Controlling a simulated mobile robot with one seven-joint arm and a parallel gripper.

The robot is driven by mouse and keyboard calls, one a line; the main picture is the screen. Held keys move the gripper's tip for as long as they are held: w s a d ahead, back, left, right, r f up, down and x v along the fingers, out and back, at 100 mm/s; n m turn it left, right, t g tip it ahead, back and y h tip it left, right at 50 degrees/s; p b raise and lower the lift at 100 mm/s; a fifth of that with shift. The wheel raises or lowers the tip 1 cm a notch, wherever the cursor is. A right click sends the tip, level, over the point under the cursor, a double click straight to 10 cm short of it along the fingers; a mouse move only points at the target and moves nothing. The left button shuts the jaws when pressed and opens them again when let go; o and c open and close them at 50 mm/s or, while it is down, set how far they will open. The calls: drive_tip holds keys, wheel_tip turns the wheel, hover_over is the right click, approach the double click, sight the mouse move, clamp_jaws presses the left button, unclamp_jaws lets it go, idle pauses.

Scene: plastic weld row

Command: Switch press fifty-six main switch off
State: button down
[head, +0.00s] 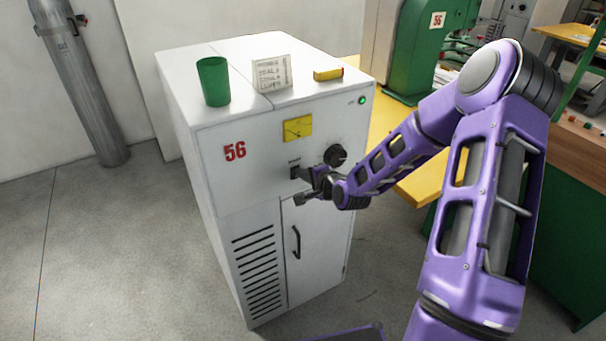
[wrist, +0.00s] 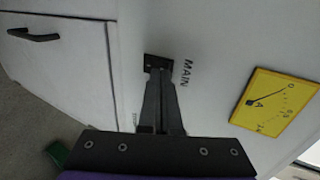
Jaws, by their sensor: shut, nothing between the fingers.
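The main switch (head: 293,171) is a small black plate on the front of a white cabinet (head: 215,185) marked with a red 56. In the wrist view the switch (wrist: 152,62) sits beside the word MAIN (wrist: 187,73). My gripper (head: 303,173) is at the switch, its fingers shut together and empty. In the wrist view the fingertips (wrist: 159,82) reach the plate and cover part of it. The switch lever is hidden, and I cannot tell its position or whether the fingers touch it. A green lamp (head: 362,100) at the cabinet's upper right is lit.
A yellow meter (head: 298,128) and a black knob (head: 335,155) are near the switch. A door handle (head: 296,241) is below. On top stand a green cup (head: 213,81), a note card (head: 271,75) and a yellow box (head: 328,74).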

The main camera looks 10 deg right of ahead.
drive_tip(key=shift+w+r, duration=0.15)
drive_tip(key=shift+w, duration=0.15)
drive_tip(key=shift+r, duration=0.1)
drive_tip(key=shift+a+r+p, duration=0.1)
drive_tip(key=shift+r+p, duration=0.55)
drive_tip(key=shift+r, duration=0.1)
drive_tip(key=shift+s, duration=0.1)
